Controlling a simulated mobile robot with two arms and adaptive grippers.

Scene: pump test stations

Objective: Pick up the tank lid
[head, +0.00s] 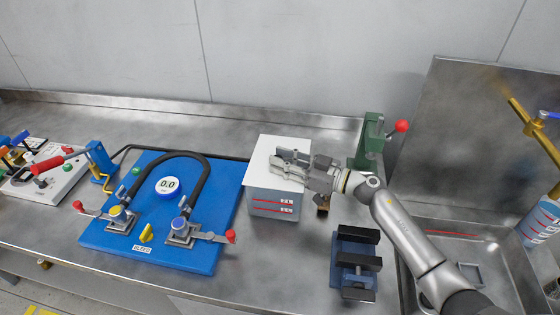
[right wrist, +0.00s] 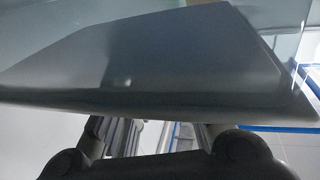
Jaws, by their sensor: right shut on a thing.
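The tank (head: 272,203) is a pale grey box with red level lines on its front. It stands on the steel bench, right of the blue board. Its white lid (head: 262,150) shows on top. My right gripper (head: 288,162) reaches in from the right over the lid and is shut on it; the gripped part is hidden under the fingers. In the right wrist view a large grey surface, seemingly the lid (right wrist: 150,75), fills the upper part, with the finger bases below it. I cannot tell whether the lid is clear of the tank. My left gripper is not in view.
A blue board (head: 215,225) with a black hose, gauge and clamps lies left of the tank. A dark blue vise (head: 355,262) sits at front right. A green press (head: 369,142) with a red knob stands behind. A steel sink (head: 500,265) is at right.

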